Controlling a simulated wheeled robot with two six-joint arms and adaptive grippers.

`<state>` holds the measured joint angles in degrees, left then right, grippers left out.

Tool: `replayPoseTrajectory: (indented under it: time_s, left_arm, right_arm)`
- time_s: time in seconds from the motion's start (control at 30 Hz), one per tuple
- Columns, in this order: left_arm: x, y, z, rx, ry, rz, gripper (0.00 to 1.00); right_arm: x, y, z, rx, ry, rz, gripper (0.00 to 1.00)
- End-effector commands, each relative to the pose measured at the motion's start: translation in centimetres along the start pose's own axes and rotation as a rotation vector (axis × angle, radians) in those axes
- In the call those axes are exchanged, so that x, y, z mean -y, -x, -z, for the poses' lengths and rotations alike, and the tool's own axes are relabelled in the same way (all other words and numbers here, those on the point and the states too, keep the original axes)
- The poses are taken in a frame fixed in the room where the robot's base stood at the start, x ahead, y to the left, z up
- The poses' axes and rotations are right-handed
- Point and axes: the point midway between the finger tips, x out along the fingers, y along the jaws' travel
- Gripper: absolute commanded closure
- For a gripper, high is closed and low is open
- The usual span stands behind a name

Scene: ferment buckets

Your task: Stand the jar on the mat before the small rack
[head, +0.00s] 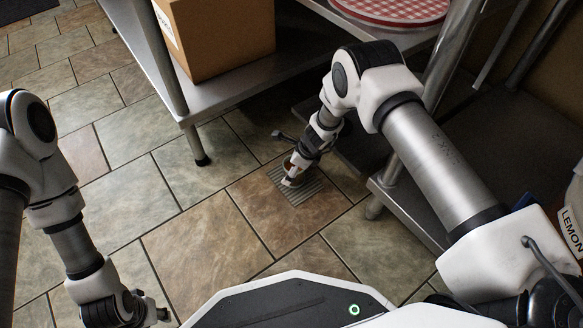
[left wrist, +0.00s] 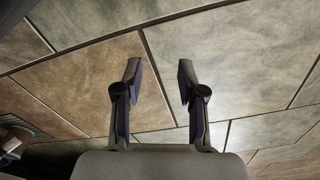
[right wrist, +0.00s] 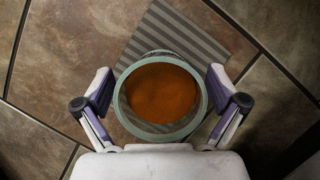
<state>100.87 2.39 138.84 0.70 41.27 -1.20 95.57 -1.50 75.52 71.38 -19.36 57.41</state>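The jar (right wrist: 160,92) is a round glass vessel with orange-brown contents, seen from above in the right wrist view. My right gripper (right wrist: 160,80) has a finger against each side of it. In the head view the right gripper (head: 292,176) reaches down to the floor and hides most of the jar. The grey striped mat (right wrist: 180,35) lies under and behind the jar; it also shows in the head view (head: 311,192). Whether the jar touches the mat is unclear. My left gripper (left wrist: 159,75) is open and empty over bare tiles.
A low metal rack (head: 415,215) stands right of the mat. A steel shelf (head: 225,100) behind holds a cardboard box (head: 222,35) and a red checked round item (head: 395,8). A container labelled LEMON (head: 572,228) is at the right edge. Floor tiles (head: 200,240) left of the mat are clear.

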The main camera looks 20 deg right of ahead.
Motion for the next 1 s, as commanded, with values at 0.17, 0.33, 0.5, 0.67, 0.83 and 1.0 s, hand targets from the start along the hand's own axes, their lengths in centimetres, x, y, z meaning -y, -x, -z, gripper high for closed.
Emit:
replayPoseTrajectory:
  time_s: [0.17,0.33,0.5,0.67,0.83,1.0]
  left_arm:
    - [0.0,0.0,0.0,0.000,0.000,0.000,0.60]
    - [0.0,1.2,-0.2,0.006,0.002,-0.001,0.60]
    - [0.0,4.2,-0.8,0.028,0.012,-0.004,0.60]
    - [-0.1,6.6,-1.4,0.048,0.022,-0.006,0.60]
    - [-0.1,7.5,-1.5,0.051,0.021,-0.006,0.60]
    - [-0.1,7.4,-1.5,0.052,0.020,-0.006,0.60]
  right_arm:
    - [0.0,0.0,0.0,0.000,0.000,0.000,0.04]
    - [0.0,1.6,-0.3,0.000,0.000,0.000,0.04]
    - [0.1,5.9,-0.5,0.000,-0.004,0.001,0.04]
    - [0.0,10.0,-0.4,0.000,-0.002,0.000,0.04]
    - [0.0,12.2,-0.2,0.000,-0.002,0.000,0.04]
    - [0.0,12.4,-0.1,0.000,0.000,-0.001,0.04]
